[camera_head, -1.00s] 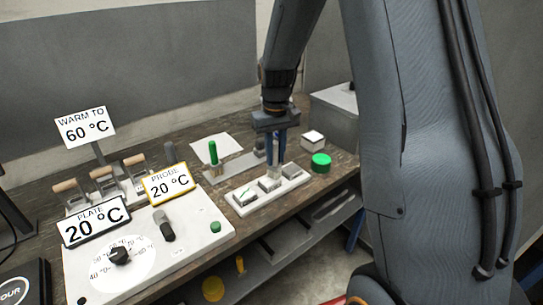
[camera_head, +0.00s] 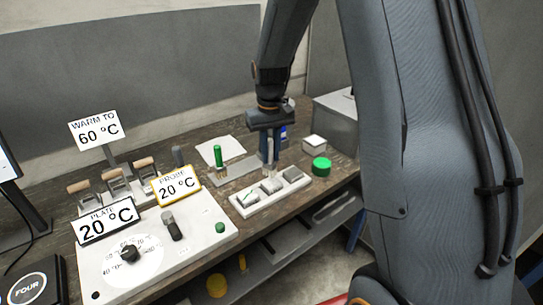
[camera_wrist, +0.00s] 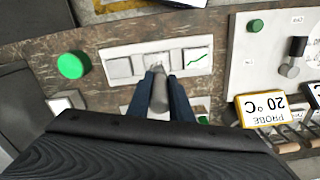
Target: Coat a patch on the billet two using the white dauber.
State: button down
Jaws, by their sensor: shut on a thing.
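My gripper (camera_head: 268,155) is shut on the white dauber (camera_wrist: 158,92), which shows greyish between the fingers in the wrist view. It hangs with its lower end at or just above the middle block (camera_wrist: 158,61) of a white tray (camera_wrist: 108,53). I cannot tell whether it touches. The tray (camera_head: 258,207) holds three grey blocks in a row; I take the middle block (camera_head: 271,187) as billet two, though no label is readable. The end block (camera_wrist: 197,59) nearest the panel bears a green line. No coated patch is discernible on the middle block, partly hidden by the dauber.
A green-handled dauber (camera_head: 218,157) stands behind the tray by a grey plate (camera_head: 238,171). A green round pot (camera_head: 321,167) and a white-topped block (camera_head: 314,143) are to the right. The control panel (camera_head: 200,232) with a probe sign (camera_head: 177,187) lies left.

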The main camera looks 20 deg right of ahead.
aim_at(270, 141)
jog(key=shift+r+p, duration=0.5)
jog(key=shift+r, duration=1.55)
